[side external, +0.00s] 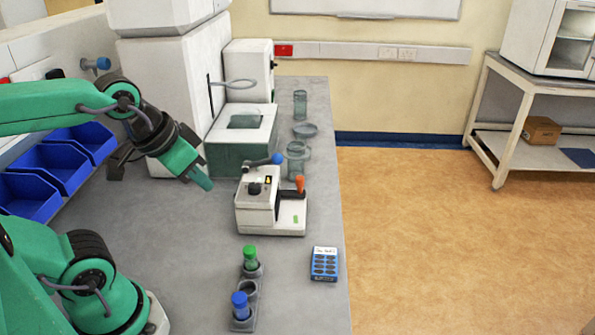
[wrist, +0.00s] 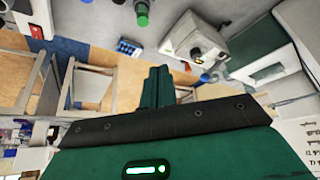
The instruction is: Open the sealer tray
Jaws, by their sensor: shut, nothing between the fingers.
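The sealer (side external: 258,208) is a small white machine on the grey bench, with a dark knob on top, a blue-ended lever and an upright orange handle (side external: 299,184) at its right. A low white part with a green mark (side external: 294,219) is at its front right; I cannot tell whether this is the tray or how far out it is. My gripper (side external: 204,183) is shut and empty, left of the sealer and apart from it, pointing down and right. In the wrist view, the sealer (wrist: 199,46) is up and right of my shut fingers (wrist: 157,75).
A rack (side external: 246,290) with green-capped and blue-capped vials and a blue blister pack (side external: 324,264) are in front. Glass vessels (side external: 298,160) and a big white machine (side external: 180,75) stand behind. Blue bins (side external: 35,192) are at left. Bench left of the rack is clear.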

